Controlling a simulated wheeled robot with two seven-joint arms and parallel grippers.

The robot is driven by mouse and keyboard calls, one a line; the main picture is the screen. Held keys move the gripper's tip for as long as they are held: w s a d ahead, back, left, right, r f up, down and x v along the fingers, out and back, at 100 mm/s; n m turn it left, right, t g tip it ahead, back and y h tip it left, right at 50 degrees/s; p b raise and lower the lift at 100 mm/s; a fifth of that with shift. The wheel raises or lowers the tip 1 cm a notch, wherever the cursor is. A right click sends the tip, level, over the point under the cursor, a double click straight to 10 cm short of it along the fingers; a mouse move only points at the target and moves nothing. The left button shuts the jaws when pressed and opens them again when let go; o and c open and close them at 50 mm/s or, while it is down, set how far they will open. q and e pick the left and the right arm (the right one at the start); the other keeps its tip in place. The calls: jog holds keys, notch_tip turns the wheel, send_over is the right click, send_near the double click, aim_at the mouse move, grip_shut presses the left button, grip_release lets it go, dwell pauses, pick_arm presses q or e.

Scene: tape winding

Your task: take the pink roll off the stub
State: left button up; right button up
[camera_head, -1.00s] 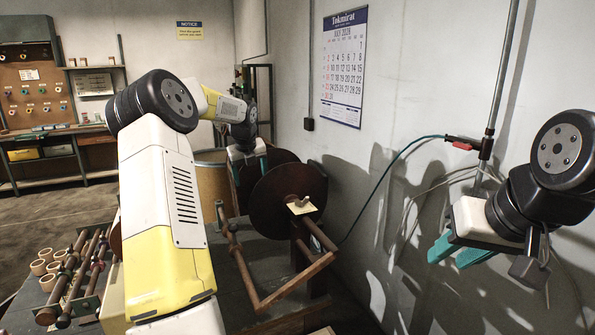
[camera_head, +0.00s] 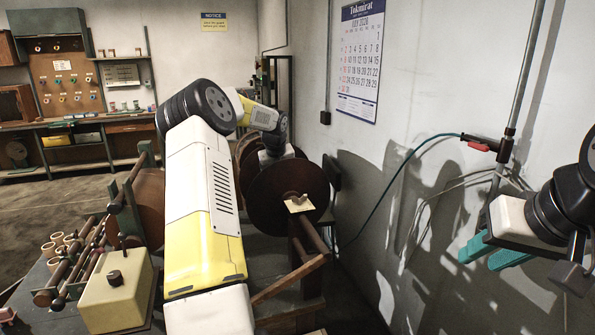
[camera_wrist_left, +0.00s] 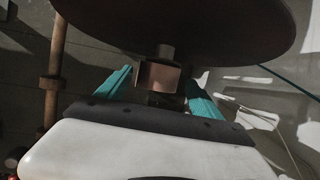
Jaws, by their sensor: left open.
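In the left wrist view, my left gripper (camera_wrist_left: 160,92) is open, its teal fingers on either side of a small brownish-pink piece (camera_wrist_left: 160,75) below a large dark disc (camera_wrist_left: 180,25). I cannot tell whether this piece is the pink roll or the stub. A gap shows between it and each finger. In the head view, the left fingers are hidden behind the brown disc (camera_head: 285,205), and no pink roll can be made out. My right gripper (camera_head: 492,253) is at the right, its teal fingers apart and empty, near the wall.
A cream box (camera_head: 115,297) with a dark knob stands at the near left, beside several small pale rolls (camera_head: 57,245) and wooden rods. A wooden frame (camera_head: 290,280) stands below the disc. A teal cable (camera_head: 395,170) hangs along the right wall.

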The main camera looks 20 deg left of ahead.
pick_arm(q)
jog(key=shift+x, duration=1)
jog(key=c, duration=1.5)
jog(key=shift+o, duration=0.2)
jog(key=s+d, duration=0.2)
jog(key=s, duration=0.1)
jog(key=shift+s+d+f, duration=0.1)
jog(key=shift+s+d, duration=0.05)
jog(key=shift+d, duration=0.1)
